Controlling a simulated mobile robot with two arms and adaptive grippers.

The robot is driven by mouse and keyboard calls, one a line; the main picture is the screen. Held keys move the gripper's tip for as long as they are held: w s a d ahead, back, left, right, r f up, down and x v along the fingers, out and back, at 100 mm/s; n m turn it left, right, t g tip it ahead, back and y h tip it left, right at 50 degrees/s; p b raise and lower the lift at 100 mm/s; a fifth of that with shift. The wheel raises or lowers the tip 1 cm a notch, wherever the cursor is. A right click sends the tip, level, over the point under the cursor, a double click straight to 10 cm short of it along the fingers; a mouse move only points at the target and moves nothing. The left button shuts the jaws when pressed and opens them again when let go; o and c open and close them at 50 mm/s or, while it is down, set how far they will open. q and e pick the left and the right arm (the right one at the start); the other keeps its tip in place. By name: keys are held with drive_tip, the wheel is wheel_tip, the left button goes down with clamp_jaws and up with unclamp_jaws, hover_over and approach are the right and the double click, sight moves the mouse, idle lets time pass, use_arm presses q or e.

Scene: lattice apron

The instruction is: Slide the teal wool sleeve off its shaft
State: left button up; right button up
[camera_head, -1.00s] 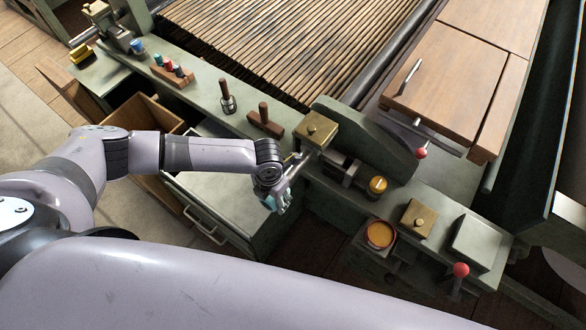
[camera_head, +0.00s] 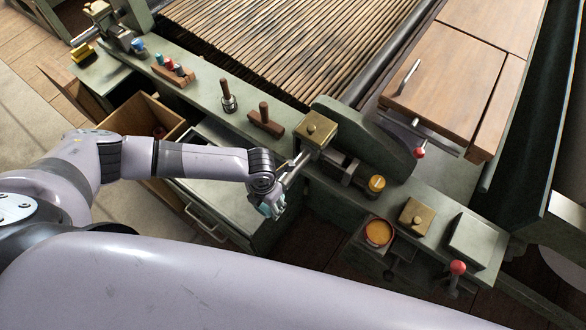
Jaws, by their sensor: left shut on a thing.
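My left gripper (camera_head: 272,204) reaches in from the left, beyond the bench's front edge, and is small and partly hidden by its own wrist. It is shut on a small teal piece (camera_head: 265,210), which appears to be the teal wool sleeve. A thin pale metal shaft (camera_head: 292,171) slants down from the brass-topped block (camera_head: 316,130) toward the gripper. I cannot tell whether the sleeve is still around the shaft's end or clear of it. My right gripper is not in view.
A wooden rack (camera_head: 173,78) holds several coloured pegs on the green bench. An open wooden drawer (camera_head: 150,112) lies under my left arm. An amber pot (camera_head: 379,232) and a red-knobbed lever (camera_head: 457,268) stand at the right. Dark floor is clear below the gripper.

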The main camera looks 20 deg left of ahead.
use_arm(q)
drive_tip(key=s+r+p, duration=0.1)
drive_tip(key=p, duration=0.1)
drive_tip(key=shift+s+a+r+p, duration=0.3)
drive_tip(key=shift+s+a+r, duration=0.05)
drive_tip(key=shift+s+a+r+p, duration=0.2)
drive_tip(key=shift+s+r+p, duration=0.15)
drive_tip(key=shift+s+p, duration=0.25)
drive_tip(key=shift+s+a+r+p, duration=0.15)
drive_tip(key=shift+s+r+p, duration=0.15)
drive_tip(key=shift+s+p, duration=0.2)
drive_tip(key=shift+w, duration=0.1)
